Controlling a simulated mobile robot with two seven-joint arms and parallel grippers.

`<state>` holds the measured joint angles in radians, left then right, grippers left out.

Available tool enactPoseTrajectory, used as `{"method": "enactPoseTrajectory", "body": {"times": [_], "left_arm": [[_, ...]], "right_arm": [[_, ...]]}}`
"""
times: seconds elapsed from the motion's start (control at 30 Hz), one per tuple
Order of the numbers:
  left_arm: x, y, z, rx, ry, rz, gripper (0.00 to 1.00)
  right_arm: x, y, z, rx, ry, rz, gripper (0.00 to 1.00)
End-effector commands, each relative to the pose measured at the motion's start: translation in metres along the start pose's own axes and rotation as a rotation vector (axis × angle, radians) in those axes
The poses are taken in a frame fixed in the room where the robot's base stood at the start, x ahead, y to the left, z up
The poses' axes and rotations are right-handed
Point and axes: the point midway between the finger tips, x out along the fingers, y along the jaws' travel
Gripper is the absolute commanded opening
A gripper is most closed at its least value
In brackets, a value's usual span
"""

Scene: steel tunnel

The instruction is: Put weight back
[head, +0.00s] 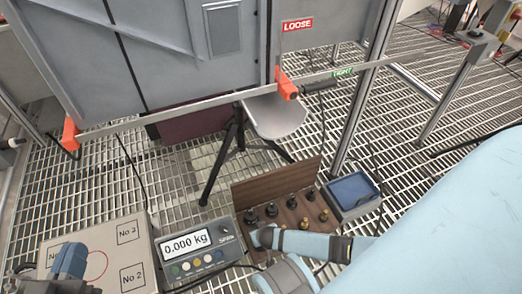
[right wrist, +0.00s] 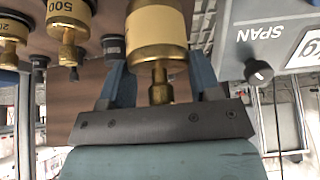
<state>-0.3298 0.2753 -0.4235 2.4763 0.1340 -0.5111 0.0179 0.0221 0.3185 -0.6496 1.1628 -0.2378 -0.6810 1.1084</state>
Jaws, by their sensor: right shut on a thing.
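A brown wooden weight case (head: 262,190) stands open on the grating in the head view, with several black and brass weights in it. My right gripper (head: 262,238) is at the case's front left edge. In the right wrist view its blue fingers (right wrist: 160,85) are shut on a brass weight (right wrist: 158,32), gripping its narrow neck. Another brass weight marked 500 (right wrist: 70,15) is beside it. In the head view the held weight is not clearly visible. My left gripper (head: 70,262) is at the lower left over a grey panel; its fingertips are not clear.
A scale (head: 200,250) reading 0.000 kg is left of the case. A grey panel (head: 112,262) marked No 2 and No 3 is further left. A blue-lined tray (head: 352,192) is right of the case. A tripod (head: 232,150) and large grey cabinet (head: 190,50) stand behind.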

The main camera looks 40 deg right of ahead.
Motion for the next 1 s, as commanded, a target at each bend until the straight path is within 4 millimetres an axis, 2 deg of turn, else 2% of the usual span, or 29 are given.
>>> {"method": "enactPoseTrajectory", "body": {"times": [0.3, 0.5, 0.77, 0.8, 0.87, 1.0], "left_arm": [[0.005, -0.009, 0.004, 0.119, 0.067, -0.008, 0.00], [0.007, -0.013, -0.006, 0.163, 0.087, -0.006, 0.00], [0.005, -0.012, -0.002, 0.162, 0.088, -0.008, 0.00], [0.005, -0.012, -0.003, 0.163, 0.088, -0.009, 0.00], [0.005, -0.012, -0.003, 0.162, 0.088, -0.009, 0.00], [0.005, -0.012, -0.003, 0.162, 0.088, -0.009, 0.00]], "right_arm": [[0.034, -0.001, 0.018, -0.002, 0.003, -0.001, 0.00], [0.035, -0.001, 0.018, 0.001, 0.003, -0.002, 0.00], [0.039, -0.001, 0.021, 0.000, 0.002, -0.002, 0.00], [0.038, 0.000, 0.022, -0.001, 0.000, 0.000, 0.67], [0.038, 0.000, 0.022, -0.001, 0.000, 0.000, 0.81], [0.038, 0.000, 0.021, 0.000, 0.000, 0.000, 0.83]]}}
